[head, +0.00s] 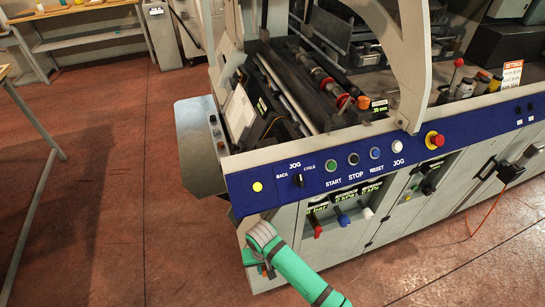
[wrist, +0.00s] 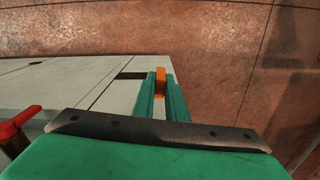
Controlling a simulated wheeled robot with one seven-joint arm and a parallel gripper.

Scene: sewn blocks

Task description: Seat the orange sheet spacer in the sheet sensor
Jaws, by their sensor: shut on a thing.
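My gripper (wrist: 160,88) shows in the wrist view as two teal fingers shut on a small orange block, the orange sheet spacer (wrist: 160,80). The spacer sits between the fingertips, beside the grey machine's edge. In the head view my teal arm reaches up from the bottom to the machine's front left lower corner. My gripper is mostly hidden there behind my wrist, and the spacer is not clear. I cannot make out for certain which part is the sheet sensor.
The grey machine (head: 290,228) has a blue control panel (head: 328,170) with buttons. An orange part (head: 364,102) sits on its top by a small display. A red lever (wrist: 18,132) juts out at left in the wrist view. The red floor (head: 130,200) at left is clear.

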